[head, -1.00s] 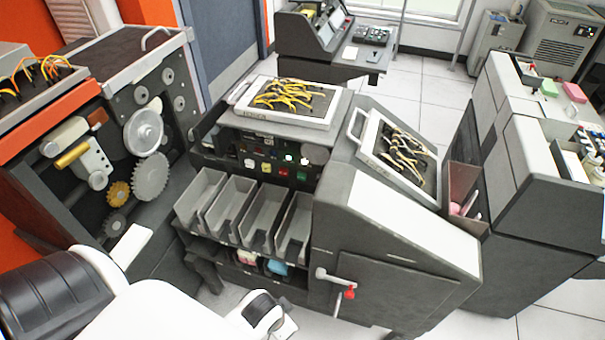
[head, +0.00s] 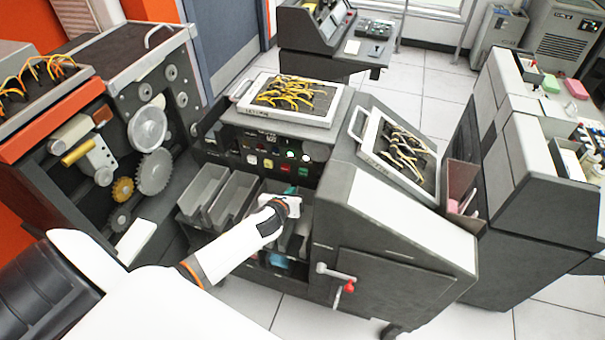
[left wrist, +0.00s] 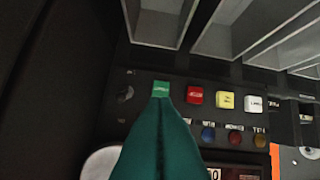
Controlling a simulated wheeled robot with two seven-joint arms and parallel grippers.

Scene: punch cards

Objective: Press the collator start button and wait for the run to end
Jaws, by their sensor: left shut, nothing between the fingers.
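The collator (head: 395,240) stands in the middle of the head view, with a dark front control panel (head: 236,138). The panel has a row of square buttons: white, yellow, red and a green button (head: 302,173) at the right end. My left gripper (head: 290,190) is in front of the panel, just below the buttons. In the left wrist view its teal fingers (left wrist: 164,105) are shut and empty. Their tip overlaps the lower edge of the green button (left wrist: 161,88); I cannot tell whether it touches. The button's lettering is too small to read. My right gripper is not in view.
Grey card pockets (head: 204,187) lie below the panel; my left arm covers some of them. Trays with yellow wires (head: 293,97) sit on top. A red-knobbed crank (head: 348,287) sticks out at the front. A machine with exposed gears (head: 147,130) stands at left.

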